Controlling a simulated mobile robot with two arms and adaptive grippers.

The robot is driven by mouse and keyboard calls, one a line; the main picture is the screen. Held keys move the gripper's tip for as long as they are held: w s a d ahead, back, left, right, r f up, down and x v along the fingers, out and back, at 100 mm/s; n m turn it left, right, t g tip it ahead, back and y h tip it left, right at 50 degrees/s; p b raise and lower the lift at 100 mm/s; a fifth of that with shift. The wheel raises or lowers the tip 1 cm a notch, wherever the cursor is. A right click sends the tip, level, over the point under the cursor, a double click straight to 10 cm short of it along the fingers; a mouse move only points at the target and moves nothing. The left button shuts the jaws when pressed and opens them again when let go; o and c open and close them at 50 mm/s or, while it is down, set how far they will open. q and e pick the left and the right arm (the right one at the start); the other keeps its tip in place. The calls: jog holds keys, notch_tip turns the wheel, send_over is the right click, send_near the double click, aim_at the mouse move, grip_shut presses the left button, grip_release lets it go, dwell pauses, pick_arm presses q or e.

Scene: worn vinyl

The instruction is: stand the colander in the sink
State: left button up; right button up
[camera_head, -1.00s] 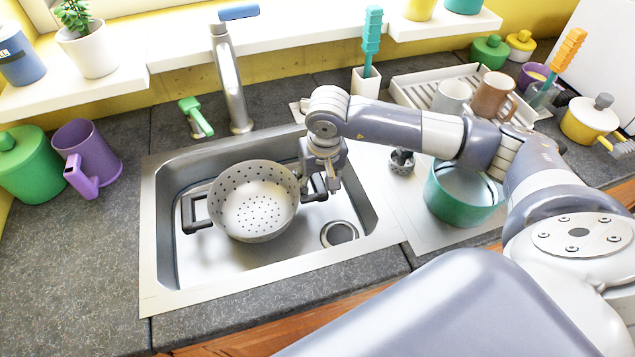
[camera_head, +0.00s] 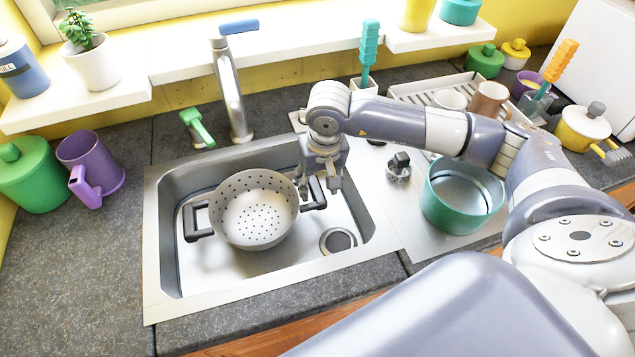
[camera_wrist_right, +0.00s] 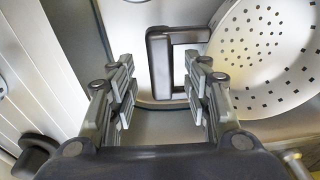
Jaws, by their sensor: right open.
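The grey colander (camera_head: 254,212) stands upright inside the steel sink (camera_head: 152,245), its two dark handles to the left and right. It also shows at the upper right of the right wrist view (camera_wrist_right: 268,45). My right gripper (camera_head: 322,186) is over the right part of the sink, beside the colander's right handle. In the right wrist view my gripper (camera_wrist_right: 160,95) has its fingers spread with nothing clamped between them. The colander's dark handle (camera_wrist_right: 158,65) lies just beyond the fingers. My left gripper is not in view.
The faucet (camera_head: 232,95) stands behind the sink. A teal pot (camera_head: 462,205) stands right of the sink under my right arm. A purple mug (camera_head: 92,170) and a green canister (camera_head: 32,175) are at the left.

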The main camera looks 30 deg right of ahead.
jog(key=shift+s+r, duration=0.1)
jog(key=shift+r, duration=0.55)
notch_tip(320, 180, up, 12)
jog(key=s, duration=0.2)
jog(key=shift+f, duration=0.1)
dwell(0.4)
